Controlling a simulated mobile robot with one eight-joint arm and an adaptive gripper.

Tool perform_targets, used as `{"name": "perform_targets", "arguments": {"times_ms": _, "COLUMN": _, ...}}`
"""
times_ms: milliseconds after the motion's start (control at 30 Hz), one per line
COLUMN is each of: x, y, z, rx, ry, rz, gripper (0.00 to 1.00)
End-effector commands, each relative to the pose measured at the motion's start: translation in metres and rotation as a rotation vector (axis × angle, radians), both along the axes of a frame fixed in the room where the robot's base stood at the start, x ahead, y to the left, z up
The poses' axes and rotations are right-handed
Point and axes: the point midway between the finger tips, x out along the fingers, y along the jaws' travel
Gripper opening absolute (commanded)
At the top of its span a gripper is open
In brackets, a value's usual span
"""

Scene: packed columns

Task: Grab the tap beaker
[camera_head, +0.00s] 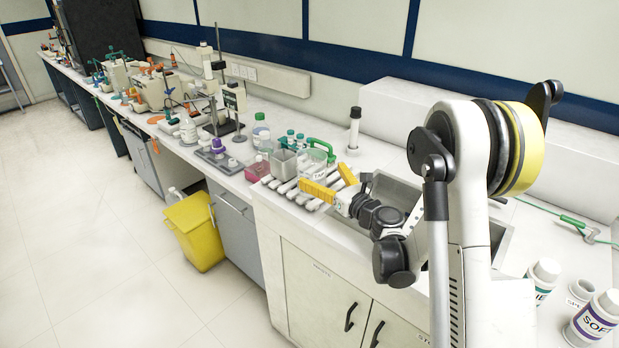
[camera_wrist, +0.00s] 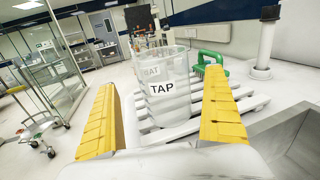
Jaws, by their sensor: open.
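The tap beaker (camera_wrist: 168,105) is a clear, upright beaker with a white label reading TAP. In the wrist view it stands on a white slatted rack (camera_wrist: 146,127), between and beyond my yellow fingers. My gripper (camera_wrist: 160,82) is open, with one finger to each side of the beaker in the picture; I see no contact. In the head view my gripper (camera_head: 326,176) reaches over the rack from the right, and a clear vessel shows just beyond the fingers.
A green-handled item (camera_wrist: 207,60) lies just behind the beaker. A black-capped white column (camera_head: 354,128) stands behind the rack. A grey square container (camera_head: 284,164) sits to the left. The sink (camera_head: 398,188) lies on the right. White bottles (camera_head: 596,318) stand at the near right.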

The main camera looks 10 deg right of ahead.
Motion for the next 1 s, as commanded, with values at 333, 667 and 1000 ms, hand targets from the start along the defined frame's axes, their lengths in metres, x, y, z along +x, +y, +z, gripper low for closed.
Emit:
{"name": "perform_targets", "arguments": {"times_ms": 333, "x": 0.045, "y": 0.012, "z": -0.005, "rx": 0.002, "ry": 0.0, "rz": 0.0, "gripper": 1.0}}
{"name": "perform_targets", "arguments": {"times_ms": 667, "x": 0.051, "y": 0.015, "z": -0.003, "rx": 0.002, "ry": 0.0, "rz": -0.001, "gripper": 0.97}}
{"name": "perform_targets", "arguments": {"times_ms": 1000, "x": 0.051, "y": 0.015, "z": -0.003, "rx": 0.002, "ry": 0.0, "rz": -0.001, "gripper": 0.46}}
